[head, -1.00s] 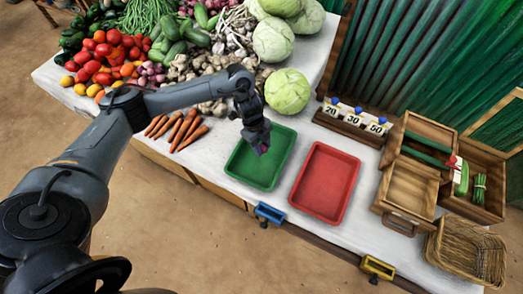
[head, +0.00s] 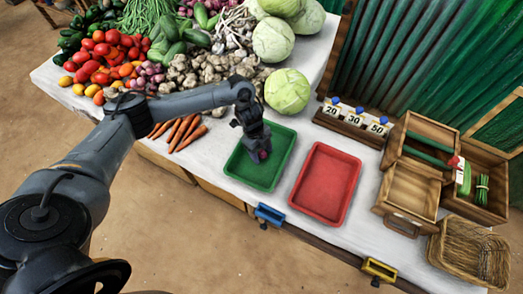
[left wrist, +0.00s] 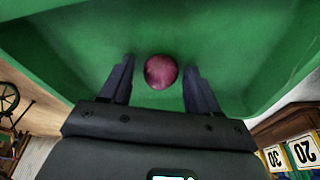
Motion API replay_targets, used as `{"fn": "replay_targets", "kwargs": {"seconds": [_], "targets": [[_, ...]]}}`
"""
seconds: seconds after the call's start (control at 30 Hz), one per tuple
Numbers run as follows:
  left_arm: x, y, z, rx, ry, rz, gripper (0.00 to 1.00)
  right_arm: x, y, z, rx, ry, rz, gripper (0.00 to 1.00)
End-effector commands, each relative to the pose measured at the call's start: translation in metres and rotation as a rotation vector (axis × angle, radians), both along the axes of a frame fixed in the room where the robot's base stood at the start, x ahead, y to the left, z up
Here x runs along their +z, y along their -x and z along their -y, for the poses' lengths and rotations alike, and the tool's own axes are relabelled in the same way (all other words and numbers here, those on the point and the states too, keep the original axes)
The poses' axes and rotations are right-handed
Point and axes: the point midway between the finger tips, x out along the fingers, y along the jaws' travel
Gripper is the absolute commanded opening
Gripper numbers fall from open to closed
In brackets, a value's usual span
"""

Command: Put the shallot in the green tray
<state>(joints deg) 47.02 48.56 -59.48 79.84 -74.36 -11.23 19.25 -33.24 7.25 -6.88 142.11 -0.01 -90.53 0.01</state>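The shallot (left wrist: 160,71) is a round purple-red bulb lying inside the green tray (head: 241,168). In the left wrist view the green tray (left wrist: 240,35) fills most of the picture. My left gripper (left wrist: 158,68) is open, with one finger on each side of the shallot and a gap showing at both sides. In the head view my left gripper (head: 260,153) points down into the tray, and only a small purple patch of the shallot (head: 263,155) shows by its fingertips. My right gripper is not in view.
A red tray (head: 325,184) stands just right of the green one. Carrots (head: 186,131) lie to the left, and a cabbage (head: 288,91) and a vegetable heap lie behind. Price cards (head: 354,118), wooden crates (head: 412,190) and a basket (head: 470,252) are to the right.

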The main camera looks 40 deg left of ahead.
Motion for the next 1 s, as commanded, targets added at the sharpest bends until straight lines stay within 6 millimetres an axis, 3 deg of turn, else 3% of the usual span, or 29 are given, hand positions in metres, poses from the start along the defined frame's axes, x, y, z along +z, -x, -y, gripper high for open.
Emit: {"fn": "replay_targets", "kwargs": {"seconds": [0.27,0.47,1.0], "targets": [[0.001,0.000,0.000,0.000,0.000,0.000,0.63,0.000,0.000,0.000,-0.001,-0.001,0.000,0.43],[0.013,0.000,-0.002,-0.001,0.000,0.001,0.63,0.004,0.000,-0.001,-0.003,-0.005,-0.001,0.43],[0.102,0.000,-0.027,0.000,-0.001,0.003,0.63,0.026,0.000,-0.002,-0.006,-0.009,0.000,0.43]]}}
